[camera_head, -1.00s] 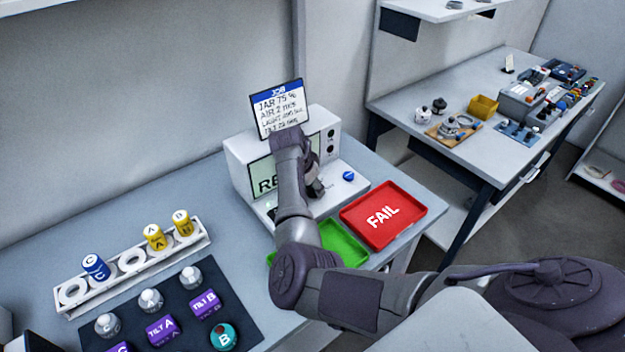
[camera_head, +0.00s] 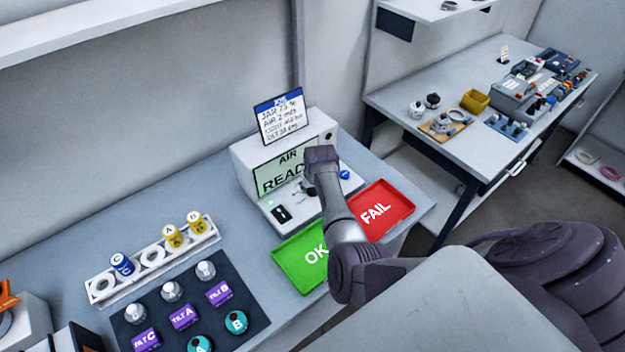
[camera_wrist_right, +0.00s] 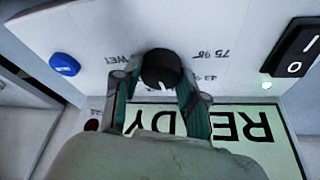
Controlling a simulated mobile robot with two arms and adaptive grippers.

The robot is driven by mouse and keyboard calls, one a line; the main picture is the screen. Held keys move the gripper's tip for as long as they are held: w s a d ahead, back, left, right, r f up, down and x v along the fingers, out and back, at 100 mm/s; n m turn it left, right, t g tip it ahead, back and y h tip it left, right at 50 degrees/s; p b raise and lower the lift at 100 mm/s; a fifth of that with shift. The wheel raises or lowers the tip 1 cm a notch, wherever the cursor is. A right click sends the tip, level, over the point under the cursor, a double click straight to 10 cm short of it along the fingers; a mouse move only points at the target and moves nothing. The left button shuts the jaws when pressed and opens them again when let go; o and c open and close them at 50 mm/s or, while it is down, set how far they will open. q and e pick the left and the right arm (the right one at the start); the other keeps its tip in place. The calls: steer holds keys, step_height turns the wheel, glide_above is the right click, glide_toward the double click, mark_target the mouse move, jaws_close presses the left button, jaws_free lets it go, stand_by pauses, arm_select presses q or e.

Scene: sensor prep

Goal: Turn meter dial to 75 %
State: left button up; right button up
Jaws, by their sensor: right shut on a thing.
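The meter (camera_head: 240,160) is a white box on the bench, with a lit screen (camera_head: 268,180) reading AIR and READY. Its black dial (camera_wrist_right: 160,66) shows in the right wrist view, with a white pointer line at its lower side, toward the screen. Printed labels around it include WET and 75 %. My right gripper (camera_wrist_right: 158,88) has one finger on each side of the dial and is shut on it. In the head view my right gripper (camera_head: 309,188) is over the meter's front panel and hides the dial. My left gripper is out of view.
A job card (camera_head: 281,118) stands on the meter. A blue knob (camera_head: 344,173) and a black switch (camera_head: 281,213) flank the dial area. A green OK tray (camera_head: 290,262) and red FAIL tray (camera_head: 398,198) lie in front. A white rack (camera_head: 105,290) and dark mat (camera_head: 250,315) are left.

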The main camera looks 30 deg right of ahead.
steer(key=shift+d+r+n+y+p, duration=0.2)
steer(key=shift+n+y+p, duration=0.15)
steer(key=shift+n, duration=0.55)
steer(key=shift+f+n+y, duration=0.1)
steer(key=shift+n+y, duration=0.25)
steer(key=shift+n, duration=0.65)
steer(key=shift+n+y, duration=0.3)
steer(key=shift+n, duration=0.6)
steer(key=n+y+b, duration=0.1)
steer(key=n, duration=0.1)
steer(key=shift+d+f+n, duration=0.1)
steer(key=shift+f+n, duration=0.05)
steer(key=shift+n, duration=0.25)
steer(key=shift+w+n+y+b, duration=0.1)
steer(key=shift+n+y+b, duration=0.3)
steer(key=shift+n+b, duration=0.4)
steer(key=n+g+b, duration=0.1)
steer(key=n+b, duration=0.2)
steer(key=n+g+y+b, duration=0.1)
steer(key=n+b, duration=0.2)
steer(key=shift+f+y+b, duration=0.15)
steer(key=shift+y+b, duration=0.15)
steer(key=shift+r+n+g+y+b, duration=0.15)
steer(key=shift+n+g+b, duration=0.05)
steer(key=shift+n+b, duration=0.55)
steer(key=shift+r+n+g+y+b, duration=0.1)
steer(key=shift+n+g+y+b, duration=0.1)
steer(key=shift+n+b, duration=0.5)
steer(key=o, duration=1.1)
